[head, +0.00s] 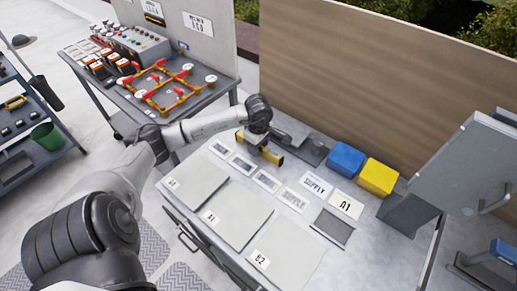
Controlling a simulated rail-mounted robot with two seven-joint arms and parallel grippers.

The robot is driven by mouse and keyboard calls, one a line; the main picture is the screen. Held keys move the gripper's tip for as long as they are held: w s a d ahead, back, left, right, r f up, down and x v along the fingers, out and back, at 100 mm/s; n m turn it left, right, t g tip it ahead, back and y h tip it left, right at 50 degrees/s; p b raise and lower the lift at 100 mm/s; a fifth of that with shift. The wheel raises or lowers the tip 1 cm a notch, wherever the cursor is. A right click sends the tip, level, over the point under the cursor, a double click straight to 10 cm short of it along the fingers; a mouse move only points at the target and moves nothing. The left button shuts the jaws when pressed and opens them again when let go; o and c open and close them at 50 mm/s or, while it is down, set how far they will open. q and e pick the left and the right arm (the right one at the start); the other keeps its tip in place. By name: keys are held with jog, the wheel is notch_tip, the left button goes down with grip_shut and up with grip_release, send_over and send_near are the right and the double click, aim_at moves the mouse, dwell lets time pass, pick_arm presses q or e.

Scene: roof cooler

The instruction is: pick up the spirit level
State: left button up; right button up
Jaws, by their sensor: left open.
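The spirit level (274,156) is a yellow bar with dark parts, at the back left of the light grey worktop, behind the small labelled cards. My left arm reaches over the worktop from the left. My left gripper (266,146) is open and right at the spirit level, partly covering its middle. I cannot tell whether the fingers touch it or straddle it. My right gripper is not in view.
A dark grey plate (313,152), a blue box (345,159) and a yellow box (377,177) stand right of the gripper, before a tall tan wall (360,85). Flat panels (237,213) cover the front. A grey metal housing (470,165) rises at right.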

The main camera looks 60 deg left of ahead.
pick_arm(q)
jog(key=shift+f, duration=0.15)
jog(key=shift+c, duration=0.4)
jog(key=c, duration=0.9)
grip_shut()
